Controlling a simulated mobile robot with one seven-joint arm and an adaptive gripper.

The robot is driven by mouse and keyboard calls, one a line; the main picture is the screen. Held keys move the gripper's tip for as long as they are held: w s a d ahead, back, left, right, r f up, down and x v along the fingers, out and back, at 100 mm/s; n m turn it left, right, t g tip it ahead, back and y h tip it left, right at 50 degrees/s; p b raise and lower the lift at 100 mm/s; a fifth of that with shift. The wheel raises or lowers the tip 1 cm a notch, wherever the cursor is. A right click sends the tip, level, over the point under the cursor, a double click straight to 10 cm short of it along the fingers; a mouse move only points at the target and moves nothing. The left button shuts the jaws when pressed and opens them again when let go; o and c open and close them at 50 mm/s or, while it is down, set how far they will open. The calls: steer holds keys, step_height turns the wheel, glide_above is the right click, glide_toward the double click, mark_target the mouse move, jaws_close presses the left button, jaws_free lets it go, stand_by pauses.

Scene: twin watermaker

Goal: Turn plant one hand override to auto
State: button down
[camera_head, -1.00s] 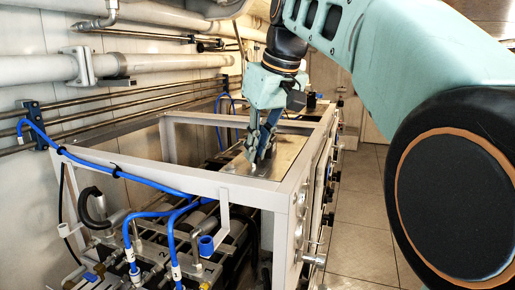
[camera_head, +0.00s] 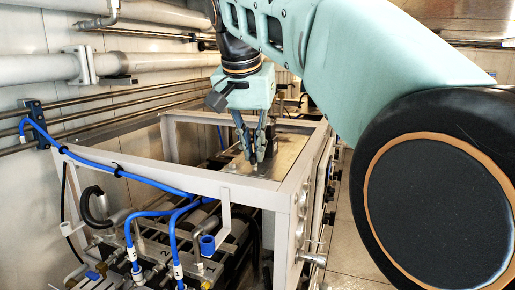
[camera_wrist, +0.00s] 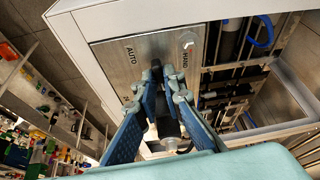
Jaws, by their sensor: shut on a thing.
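My gripper (camera_head: 255,160) points down at a metal switch panel (camera_head: 287,151) on top of the grey frame. In the wrist view my gripper (camera_wrist: 157,78) has its blue fingers closed together at the panel (camera_wrist: 118,72). They are shut on a small dark switch knob (camera_wrist: 156,63), mostly hidden by the fingertips. The word AUTO (camera_wrist: 131,55) shows left of the fingertips and HAND (camera_wrist: 185,57) shows right of them. I cannot tell which word the knob points to.
The grey frame (camera_head: 235,184) surrounds the panel, with blue hoses (camera_head: 105,167) and fittings at the front left. Pipes (camera_head: 45,69) run along the left wall. Gauges and a valve stub (camera_head: 316,259) stick out on the right side. The floor (camera_head: 350,235) at right is clear.

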steer(key=shift+m, duration=0.6)
steer(key=shift+h, duration=0.3)
steer(key=c, duration=2)
jaws_free()
steer(key=shift+c, duration=0.2)
steer(key=v, duration=0.7)
steer(key=shift+r, duration=0.25)
